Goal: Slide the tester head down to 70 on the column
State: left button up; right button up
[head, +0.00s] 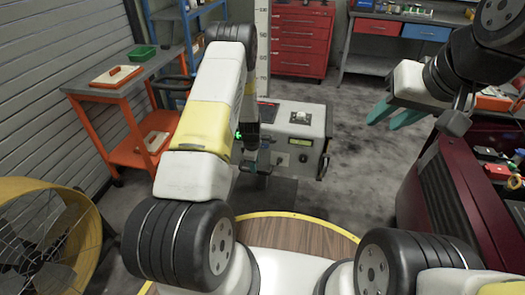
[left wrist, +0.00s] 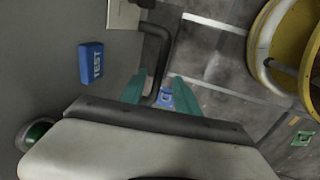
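The tester head (head: 303,122) is a pale grey box with a small display on its front, in front of the white scaled column (head: 262,45) in the head view. Its exact height on the scale cannot be read. A black handle shows at its right side. My left arm hides its left side and most of my left gripper. In the left wrist view, the teal fingers of my left gripper (left wrist: 158,90) are apart, with a bent black handle (left wrist: 165,45) between them. Contact cannot be told. My right gripper (head: 395,113) is open and empty at the right.
A blue TEST label (left wrist: 91,62) is on a grey surface in the left wrist view. An orange-framed bench (head: 125,85) and yellow fan (head: 45,240) stand left. A red tool cabinet (head: 300,40) is behind. A dark red cart (head: 450,210) stands right. Grey floor is clear between.

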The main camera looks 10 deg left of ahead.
pick_arm(q)
jog(key=shift+s+r, duration=0.2)
jog(key=shift+r, duration=0.6)
jog(key=shift+s+r, duration=0.15)
jog(key=shift+r, duration=0.65)
notch_tip(320, 180, up, 24)
jog(key=s+d+m+t+h, duration=0.1)
jog(key=s+d+m, duration=0.15)
jog(key=m, duration=0.25)
jog(key=s+d+r+m+t+h, duration=0.15)
jog(key=s+r+m, duration=0.45)
jog(key=s+r, duration=0.6)
jog(key=s+r+m, duration=0.3)
jog(key=s+r, duration=0.2)
jog(key=s, duration=0.3)
jog(key=s+r+m+t, duration=0.1)
jog(key=s+r+m, duration=0.3)
jog(key=s, duration=0.4)
jog(key=shift+s+r, duration=0.35)
jog(key=shift+s, duration=0.05)
jog(key=shift+d+t, duration=0.1)
jog(key=shift+t, duration=0.15)
